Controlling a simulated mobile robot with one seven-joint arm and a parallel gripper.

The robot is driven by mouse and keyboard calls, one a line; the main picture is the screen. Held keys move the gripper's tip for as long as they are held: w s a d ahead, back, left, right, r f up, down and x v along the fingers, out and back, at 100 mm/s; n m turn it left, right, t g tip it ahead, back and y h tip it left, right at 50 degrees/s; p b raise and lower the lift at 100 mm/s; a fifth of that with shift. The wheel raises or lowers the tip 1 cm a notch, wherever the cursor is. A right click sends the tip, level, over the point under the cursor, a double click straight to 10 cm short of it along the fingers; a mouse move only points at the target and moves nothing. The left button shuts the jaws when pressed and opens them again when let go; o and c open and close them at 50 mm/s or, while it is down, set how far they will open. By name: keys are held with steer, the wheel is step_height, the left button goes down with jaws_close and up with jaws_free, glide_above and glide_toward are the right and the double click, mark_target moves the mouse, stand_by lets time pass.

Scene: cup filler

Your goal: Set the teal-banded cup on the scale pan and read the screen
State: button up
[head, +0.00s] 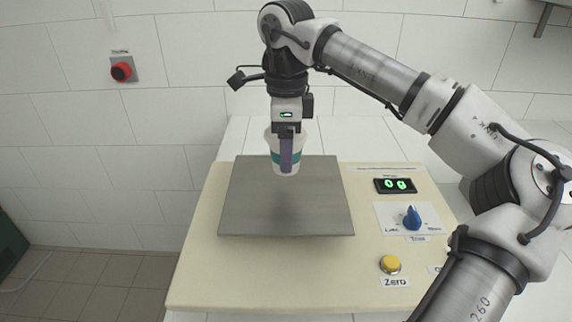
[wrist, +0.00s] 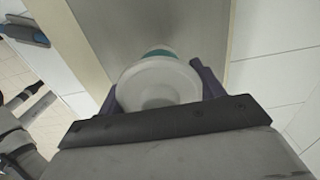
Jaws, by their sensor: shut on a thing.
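The teal-banded cup (head: 286,155) is white with a teal band and hangs upright in my gripper (head: 287,150), near the back edge of the scale pan. In the wrist view the cup (wrist: 160,85) shows from above, with a pale round top, between the two dark fingers. My gripper is shut on the cup. The scale pan (head: 285,215) is a flat grey square plate, and a faint shadow lies on it. The cup appears to be above the pan, apart from it. The screen (head: 395,185) shows green digits that look like "0 g".
The pan sits on a cream scale body (head: 260,285). At its right are a blue knob (head: 412,217) and a yellow Zero button (head: 390,264). A red button (head: 121,71) is on the tiled wall at left. The pan is bare.

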steer(key=shift+f, duration=2.55)
steer(key=o, duration=1.1)
steer(key=shift+c, duration=0.2)
step_height(320, 180, up, 12)
steer(key=shift+r, duration=0.2)
